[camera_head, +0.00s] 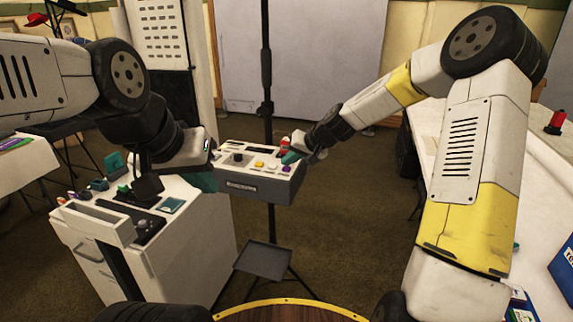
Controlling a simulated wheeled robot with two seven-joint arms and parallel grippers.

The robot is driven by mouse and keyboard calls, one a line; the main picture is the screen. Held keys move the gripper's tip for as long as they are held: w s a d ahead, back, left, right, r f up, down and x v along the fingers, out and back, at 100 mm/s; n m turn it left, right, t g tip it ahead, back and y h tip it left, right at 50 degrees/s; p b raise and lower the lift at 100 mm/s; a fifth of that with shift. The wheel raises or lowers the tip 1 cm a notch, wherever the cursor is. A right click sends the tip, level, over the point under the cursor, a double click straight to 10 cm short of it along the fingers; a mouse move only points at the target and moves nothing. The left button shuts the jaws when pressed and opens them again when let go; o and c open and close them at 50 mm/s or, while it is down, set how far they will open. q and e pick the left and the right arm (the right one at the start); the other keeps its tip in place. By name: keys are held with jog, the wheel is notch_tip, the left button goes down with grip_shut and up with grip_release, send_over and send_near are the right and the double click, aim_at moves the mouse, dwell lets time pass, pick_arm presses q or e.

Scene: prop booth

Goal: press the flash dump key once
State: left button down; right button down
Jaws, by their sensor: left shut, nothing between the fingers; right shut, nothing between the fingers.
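A grey control box (250,187) sits on a stand in the middle of the head view. Its top carries a dark knob (238,158), a yellow key (260,164), small pale keys and a red part (284,143) near the right end. The front label is too small to read, so I cannot tell which key is the flash dump key. My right gripper (290,157), teal-tipped and shut, is at the box's right end, over or touching its top; I cannot tell which. My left gripper (204,182) is shut beside the box's left end, partly hidden by its wrist.
A white cabinet (195,250) with several coloured controls stands at left, below my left arm. A small dark tray (263,260) is on the stand below the box. A black pole (266,60) rises behind the box. A white table (535,180) is at right.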

aim_at(289, 169)
jog(key=shift+f, duration=0.45)
dwell(0.5)
jog(key=shift+r, duration=0.85)
jog(key=shift+r, duration=0.1)
jog(key=shift+r, duration=2.4)
